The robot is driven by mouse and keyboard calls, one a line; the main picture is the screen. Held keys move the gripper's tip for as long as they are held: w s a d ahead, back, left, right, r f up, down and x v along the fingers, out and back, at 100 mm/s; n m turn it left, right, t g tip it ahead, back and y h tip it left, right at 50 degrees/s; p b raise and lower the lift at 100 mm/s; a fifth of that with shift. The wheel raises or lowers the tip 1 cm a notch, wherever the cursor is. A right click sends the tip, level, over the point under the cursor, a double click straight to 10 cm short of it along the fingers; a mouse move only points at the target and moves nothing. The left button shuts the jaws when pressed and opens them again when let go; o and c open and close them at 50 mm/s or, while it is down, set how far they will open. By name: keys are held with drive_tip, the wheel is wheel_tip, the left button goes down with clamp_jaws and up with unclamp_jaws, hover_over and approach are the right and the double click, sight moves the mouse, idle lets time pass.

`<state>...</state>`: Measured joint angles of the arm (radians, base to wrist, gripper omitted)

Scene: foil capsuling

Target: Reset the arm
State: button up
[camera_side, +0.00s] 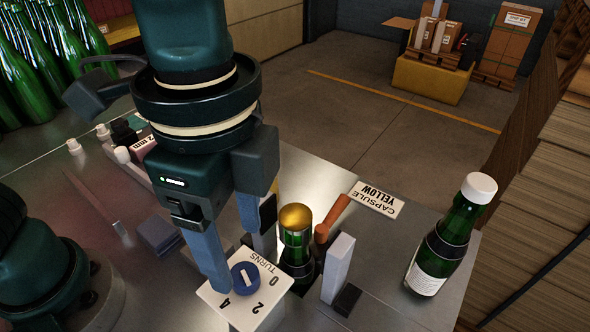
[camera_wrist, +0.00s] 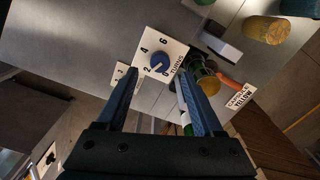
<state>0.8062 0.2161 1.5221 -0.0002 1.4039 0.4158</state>
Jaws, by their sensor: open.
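My gripper (camera_side: 243,258) is open and empty, pointing down over the work table. In the wrist view its two blue fingers (camera_wrist: 160,78) stand apart on either side of a blue knob (camera_wrist: 160,65). In the side view the knob (camera_side: 245,275) sits on a white plate (camera_side: 268,298) marked TURNS with numbers, close to the fingertips; I cannot tell if they touch it. A green bottle (camera_side: 296,258) with a gold capsule (camera_side: 295,217) stands upright just right of the fingers. An orange handle (camera_side: 332,218) is beside it.
A dark bottle (camera_side: 445,240) with a white cap stands at the table's right. A CAPSULE YELLOW label (camera_side: 376,198) and a pale upright block (camera_side: 338,267) are near the gold-capped bottle. Several green bottles (camera_side: 45,55) stand at the back left. The air above the table's right is clear.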

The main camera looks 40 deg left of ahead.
drive_tip(key=w+a+r+n+t+h, duration=0.1)
drive_tip(key=a+r+n, duration=0.15)
drive_tip(key=a, duration=0.25)
drive_tip(key=w+a+r+n+t, duration=0.1)
drive_tip(key=w+a+n, duration=0.15)
drive_tip(key=a, duration=0.25)
drive_tip(key=s+a+f+n+t+y, duration=0.1)
drive_tip(key=s+a+f+n+t, duration=0.2)
drive_tip(key=a+n, duration=0.5)
drive_tip(key=shift+f+n+t, duration=0.3)
drive_tip(key=shift+f+n, duration=0.2)
drive_tip(key=shift+f, duration=0.3)
drive_tip(key=shift+s, duration=0.1)
